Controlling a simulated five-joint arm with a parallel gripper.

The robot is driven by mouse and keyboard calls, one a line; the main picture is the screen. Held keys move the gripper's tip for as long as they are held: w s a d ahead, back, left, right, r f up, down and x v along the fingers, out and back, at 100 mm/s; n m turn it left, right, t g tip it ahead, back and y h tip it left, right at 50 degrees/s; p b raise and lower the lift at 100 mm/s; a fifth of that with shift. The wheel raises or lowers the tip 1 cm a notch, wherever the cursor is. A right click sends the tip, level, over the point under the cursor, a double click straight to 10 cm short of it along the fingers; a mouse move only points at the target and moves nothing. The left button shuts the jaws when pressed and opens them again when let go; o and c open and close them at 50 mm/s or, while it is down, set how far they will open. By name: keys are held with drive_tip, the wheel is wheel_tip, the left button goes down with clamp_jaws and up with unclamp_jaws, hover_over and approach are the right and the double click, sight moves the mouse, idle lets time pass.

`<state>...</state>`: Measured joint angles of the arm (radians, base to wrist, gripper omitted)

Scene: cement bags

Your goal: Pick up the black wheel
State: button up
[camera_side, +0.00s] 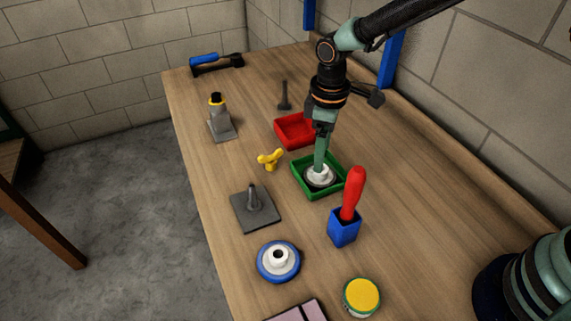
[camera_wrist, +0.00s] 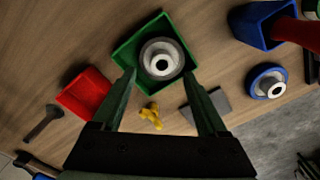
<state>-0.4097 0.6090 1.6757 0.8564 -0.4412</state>
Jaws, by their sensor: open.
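A wheel with a dark grey to black rim and a pale hub (camera_side: 321,180) lies in the square green tray (camera_side: 297,182) on the bench. In the wrist view the wheel (camera_wrist: 161,60) shows its dark centre hole, inside the green tray (camera_wrist: 125,55). My gripper (camera_side: 319,168) points down over the tray, and its fingers hide part of the wheel in the side view. In the wrist view my gripper (camera_wrist: 159,76) is open, with its fingertips apart on either side of the wheel's near edge. I cannot tell whether they touch it.
A red tray (camera_side: 288,133) stands just behind the green one. A blue holder (camera_side: 345,232) with a tall red handle (camera_side: 354,188) stands close in front. A yellow wing nut (camera_side: 270,159), grey post stand (camera_side: 254,210) and blue wheel (camera_side: 265,265) lie left. Bench right of the tray is clear.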

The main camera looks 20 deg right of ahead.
wheel_tip(320, 180, down, 4)
drive_tip(key=shift+s+f, duration=0.1)
drive_tip(key=shift+s, duration=0.05)
clamp_jaws()
drive_tip(key=shift+r, duration=0.2)
